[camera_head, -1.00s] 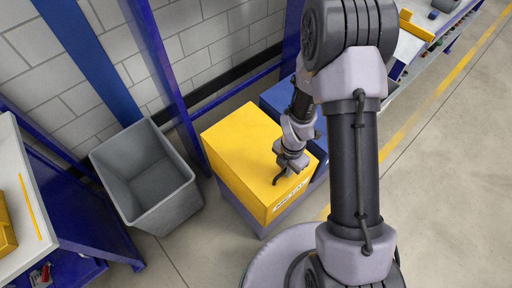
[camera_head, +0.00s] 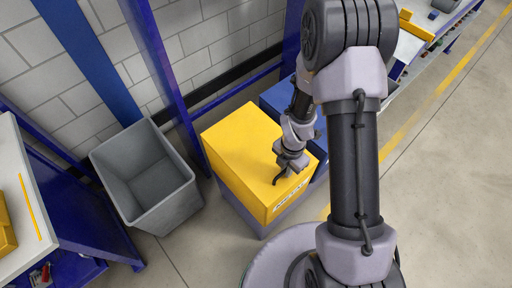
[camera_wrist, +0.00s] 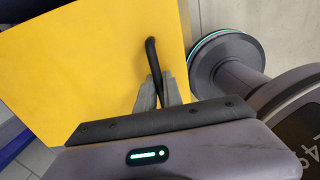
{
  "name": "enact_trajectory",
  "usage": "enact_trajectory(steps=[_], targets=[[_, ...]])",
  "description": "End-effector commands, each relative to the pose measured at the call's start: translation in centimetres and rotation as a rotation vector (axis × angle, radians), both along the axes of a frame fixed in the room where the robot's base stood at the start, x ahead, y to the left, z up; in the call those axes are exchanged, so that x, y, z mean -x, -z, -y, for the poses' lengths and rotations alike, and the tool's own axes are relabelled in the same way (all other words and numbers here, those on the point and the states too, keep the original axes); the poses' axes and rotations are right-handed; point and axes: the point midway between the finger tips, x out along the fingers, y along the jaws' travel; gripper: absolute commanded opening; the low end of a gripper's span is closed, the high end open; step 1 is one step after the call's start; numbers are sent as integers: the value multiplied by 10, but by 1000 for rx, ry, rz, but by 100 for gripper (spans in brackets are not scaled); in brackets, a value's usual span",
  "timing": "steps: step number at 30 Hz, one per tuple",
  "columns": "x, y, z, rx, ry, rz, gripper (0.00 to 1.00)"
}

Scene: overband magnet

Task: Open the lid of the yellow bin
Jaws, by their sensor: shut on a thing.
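The yellow bin (camera_head: 240,145) stands in the middle of the head view, with a flat yellow lid on top and a white label on its front face. The lid looks closed. In the wrist view the yellow lid (camera_wrist: 75,60) fills the upper left. A black bent handle (camera_wrist: 151,50) rises from the lid between my fingers. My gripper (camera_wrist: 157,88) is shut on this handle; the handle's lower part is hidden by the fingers. In the head view my gripper (camera_head: 285,170) is over the front right part of the lid.
An open grey bin (camera_head: 150,180) stands to the left, apart from the yellow bin. A blue bin (camera_head: 275,98) stands close on the right. Blue posts (camera_head: 165,70) and a block wall are behind. A workbench (camera_head: 35,200) is at the far left. Floor is clear at the right.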

Motion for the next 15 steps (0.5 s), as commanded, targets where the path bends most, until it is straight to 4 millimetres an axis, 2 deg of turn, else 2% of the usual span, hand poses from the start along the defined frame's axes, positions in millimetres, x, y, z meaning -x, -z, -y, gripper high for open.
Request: enact_trajectory(steps=[8,15], targets=[[0,-3,0,0,0,0,0],[-4,-20,-2,0,-1,2,0]])
